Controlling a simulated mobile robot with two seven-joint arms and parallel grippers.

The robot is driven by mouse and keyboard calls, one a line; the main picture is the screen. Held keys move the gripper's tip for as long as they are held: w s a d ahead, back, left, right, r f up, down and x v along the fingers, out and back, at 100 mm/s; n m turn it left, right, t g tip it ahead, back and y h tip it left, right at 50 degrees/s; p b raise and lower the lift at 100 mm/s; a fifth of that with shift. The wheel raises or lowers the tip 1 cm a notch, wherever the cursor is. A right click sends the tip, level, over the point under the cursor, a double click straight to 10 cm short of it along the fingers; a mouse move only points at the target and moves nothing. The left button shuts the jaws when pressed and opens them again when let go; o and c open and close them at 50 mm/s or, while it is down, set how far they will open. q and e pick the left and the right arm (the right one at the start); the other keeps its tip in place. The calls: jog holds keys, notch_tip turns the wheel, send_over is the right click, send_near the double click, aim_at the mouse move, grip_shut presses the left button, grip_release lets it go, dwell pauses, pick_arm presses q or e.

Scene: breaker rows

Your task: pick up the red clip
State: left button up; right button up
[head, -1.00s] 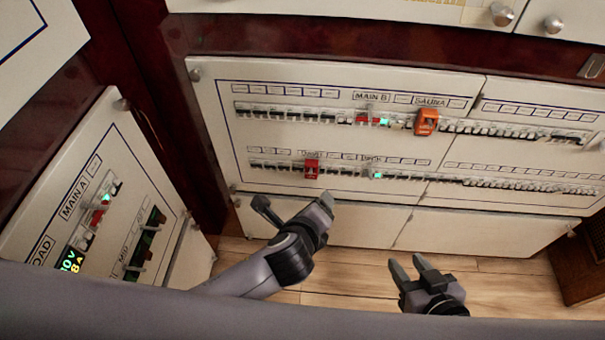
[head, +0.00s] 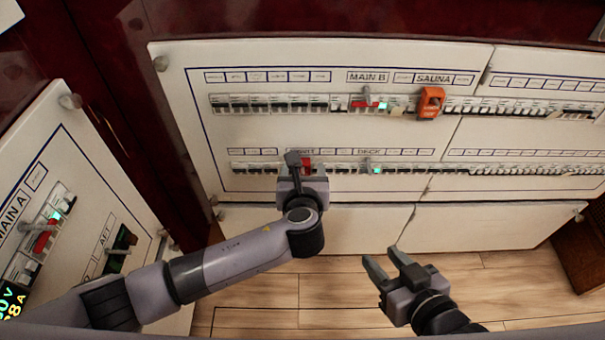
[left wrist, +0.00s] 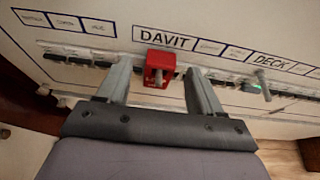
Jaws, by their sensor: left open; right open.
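The red clip (left wrist: 159,67) sits on the lower breaker row under the DAVIT label. In the left wrist view it lies between and just beyond my left gripper's two fingers (left wrist: 162,90), which are spread and apart from it. In the head view the clip (head: 307,166) is partly hidden behind my left gripper (head: 304,172), which is at the lower row. My right gripper (head: 388,270) is open and empty, low in front of the panel over the wooden floor.
An orange clip (head: 431,103) sits on the upper row below the SAUNA label. Metal toggle levers stick out at MAIN B (head: 367,97) and DECK (head: 367,166). A side panel marked MAIN A (head: 60,200) stands at the left. The wooden floor (head: 500,290) is clear.

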pick_arm(q)
jog(key=shift+w+f, duration=0.15)
jog(key=shift+w, duration=0.4)
pick_arm(e)
jog(key=shift+w+a+r, duration=0.2)
jog(key=shift+w+a, duration=0.05)
jog(key=shift+w, duration=0.1)
pick_arm(q)
jog(key=c, duration=1.1)
pick_arm(e)
jog(key=shift+f, duration=0.1)
jog(key=shift+s+d, duration=0.1)
jog(key=shift+s, duration=0.05)
